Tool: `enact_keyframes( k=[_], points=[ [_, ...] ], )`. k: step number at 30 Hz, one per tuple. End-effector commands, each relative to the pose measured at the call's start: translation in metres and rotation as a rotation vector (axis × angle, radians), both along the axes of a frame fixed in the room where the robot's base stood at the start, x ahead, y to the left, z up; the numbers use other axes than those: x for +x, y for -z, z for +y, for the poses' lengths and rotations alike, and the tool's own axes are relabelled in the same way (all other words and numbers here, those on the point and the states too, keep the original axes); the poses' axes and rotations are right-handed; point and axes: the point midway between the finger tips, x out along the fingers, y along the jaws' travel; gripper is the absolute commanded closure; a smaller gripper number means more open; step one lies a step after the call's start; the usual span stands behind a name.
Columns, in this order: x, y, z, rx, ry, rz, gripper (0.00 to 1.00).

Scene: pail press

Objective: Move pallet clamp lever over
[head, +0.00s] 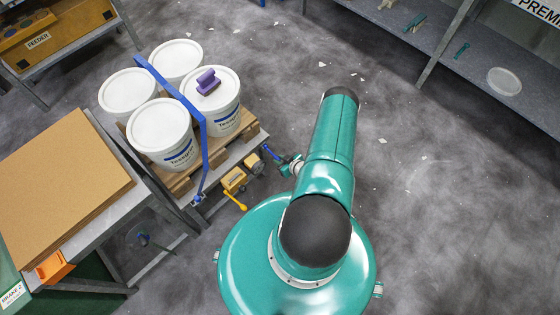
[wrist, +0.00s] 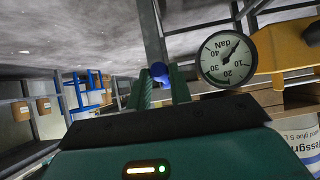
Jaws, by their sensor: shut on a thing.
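The yellow pallet clamp (head: 234,180) sits at the front right edge of the pallet stand, and its yellow body also shows at the right in the wrist view (wrist: 285,55). A blue-ended lever (head: 270,152) stands beside the clamp. In the wrist view its round blue knob (wrist: 160,70) is between my two green fingers. My gripper (wrist: 160,84) is shut on the knob; in the head view it is small and partly hidden by my arm (head: 291,166). A round dial marked daN (wrist: 227,58) is just right of the fingers.
Several white pails (head: 162,130) stand on a wooden pallet (head: 178,183) under a blue strap (head: 203,150). A purple block (head: 207,81) lies on one lid. A yellow handle (head: 235,200) juts out below the clamp. A table with brown sheets (head: 60,185) is at left. Floor at right is open.

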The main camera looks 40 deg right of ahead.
Motion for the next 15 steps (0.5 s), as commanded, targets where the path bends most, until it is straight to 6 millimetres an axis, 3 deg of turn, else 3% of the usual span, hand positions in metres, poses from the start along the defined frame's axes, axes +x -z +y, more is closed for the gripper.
enact_keyframes(
  k=[8, 15],
  points=[
    [0.001, -0.002, 0.0, -0.001, -0.001, -0.002, 0.92],
    [0.001, -0.015, -0.001, -0.002, -0.001, -0.003, 0.92]
  ],
)
